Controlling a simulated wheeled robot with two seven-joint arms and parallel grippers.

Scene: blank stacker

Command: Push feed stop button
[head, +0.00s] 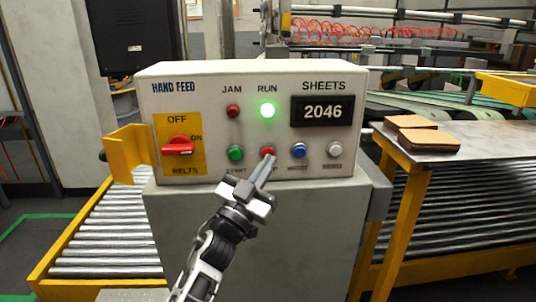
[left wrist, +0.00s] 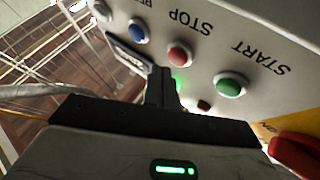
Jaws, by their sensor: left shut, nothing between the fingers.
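The red STOP button (head: 267,152) sits in the lower row of the grey HAND FEED panel (head: 190,90), right of the green START button (head: 235,153). My left gripper (head: 266,164) is shut and empty, its fingertips just below and in front of the red button, covering part of its label. In the left wrist view the panel is upside down. There the red button (left wrist: 179,54) shows close beside the shut fingertips (left wrist: 160,72). I cannot tell whether they touch. The green RUN lamp (head: 267,110) is lit, and the counter (head: 322,111) reads 2046. My right gripper is not seen.
A blue button (head: 299,151) and a white button (head: 335,150) sit right of the red one. A red belts switch (head: 178,147) is at left, inside a yellow guard (head: 126,153). A table (head: 445,153) with brown sheets (head: 428,141) stands at right.

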